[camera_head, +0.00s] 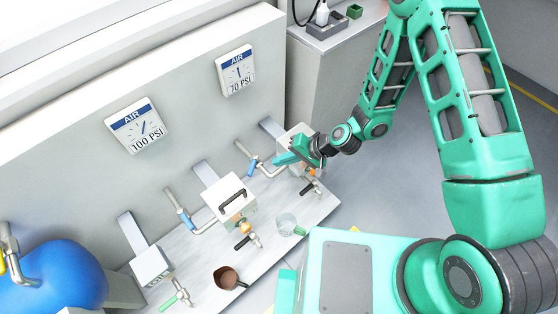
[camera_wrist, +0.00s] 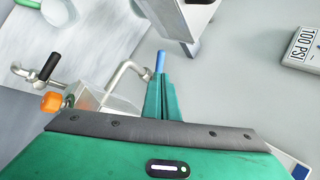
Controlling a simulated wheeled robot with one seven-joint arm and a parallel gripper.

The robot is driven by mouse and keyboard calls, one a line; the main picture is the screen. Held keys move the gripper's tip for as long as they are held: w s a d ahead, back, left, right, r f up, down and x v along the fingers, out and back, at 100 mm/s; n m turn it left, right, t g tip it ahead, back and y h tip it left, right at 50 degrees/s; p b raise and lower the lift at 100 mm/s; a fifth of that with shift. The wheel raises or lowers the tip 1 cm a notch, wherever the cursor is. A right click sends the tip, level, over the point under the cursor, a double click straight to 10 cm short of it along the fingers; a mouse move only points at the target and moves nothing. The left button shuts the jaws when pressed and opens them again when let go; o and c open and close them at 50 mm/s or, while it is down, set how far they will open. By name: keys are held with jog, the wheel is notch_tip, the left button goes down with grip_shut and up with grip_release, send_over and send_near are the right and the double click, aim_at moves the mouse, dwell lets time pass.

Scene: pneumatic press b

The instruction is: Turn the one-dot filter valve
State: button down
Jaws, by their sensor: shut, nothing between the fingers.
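My gripper (camera_head: 278,162) is at the rightmost grey box on the bench in the head view, partly covering that box. In the wrist view my gripper's fingers (camera_wrist: 161,78) are together and empty. Their tips are right by a blue handle (camera_wrist: 160,61) on a bent metal pipe; I cannot tell whether they touch it. In the head view this blue-handled valve (camera_head: 253,162) is left of my gripper. Another blue-handled valve (camera_head: 180,210) stands by the middle box (camera_head: 231,197). No dot marks are readable, so I cannot tell which valve has one dot.
Gauges reading 100 PSI (camera_head: 137,126) and 70 PSI (camera_head: 236,70) are on the wall. A blue tank (camera_head: 60,275) is at far left.

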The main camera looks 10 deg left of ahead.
aim_at(253, 170)
jog(key=x, duration=1.1)
jog(key=shift+a+f, duration=0.25)
jog(key=shift+f, duration=0.05)
